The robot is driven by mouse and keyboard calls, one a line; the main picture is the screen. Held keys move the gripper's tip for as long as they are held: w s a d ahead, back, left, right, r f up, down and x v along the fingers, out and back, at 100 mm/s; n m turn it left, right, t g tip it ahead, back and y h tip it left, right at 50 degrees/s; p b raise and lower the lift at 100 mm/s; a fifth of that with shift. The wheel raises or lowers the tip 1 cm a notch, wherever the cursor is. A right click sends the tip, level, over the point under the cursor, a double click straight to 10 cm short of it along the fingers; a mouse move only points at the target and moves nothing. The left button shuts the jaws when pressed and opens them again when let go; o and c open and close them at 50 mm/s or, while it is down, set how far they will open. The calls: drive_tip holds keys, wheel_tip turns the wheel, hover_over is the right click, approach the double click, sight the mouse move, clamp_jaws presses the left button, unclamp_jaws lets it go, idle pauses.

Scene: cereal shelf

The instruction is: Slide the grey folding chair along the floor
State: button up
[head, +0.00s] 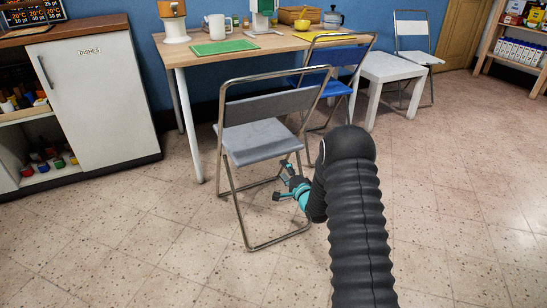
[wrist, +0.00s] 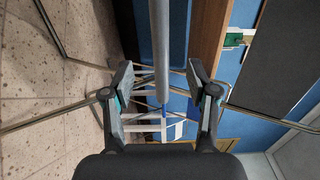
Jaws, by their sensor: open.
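The grey folding chair (head: 262,140) stands unfolded on the floor in front of the table, with a grey seat, grey backrest and metal tube frame. My gripper (head: 281,180) is at the chair's right side, just below seat height, with its fingers spread. In the wrist view, which is turned on its side, the open fingers (wrist: 162,78) lie either side of the chair's grey seat edge (wrist: 161,45), seen edge-on. The fingers are not closed on it, and I cannot tell whether they touch. The backrest (wrist: 285,60) shows at upper right there.
A wooden-topped table (head: 185,55) stands behind the chair, with a white cabinet (head: 105,100) to the left. A blue folding chair (head: 338,58), a white side table (head: 388,70) and a white folding chair (head: 413,38) stand behind to the right. The floor (head: 470,190) is clear at right and front.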

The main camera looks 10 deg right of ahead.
sight(273, 157)
drive_tip(key=b+x, duration=0.3)
drive_tip(key=x, duration=0.7)
drive_tip(key=shift+f+b, duration=0.2)
drive_tip(key=shift+b, duration=0.1)
drive_tip(key=shift+w+a+r, duration=0.2)
drive_tip(key=shift+w, duration=0.45)
clamp_jaws()
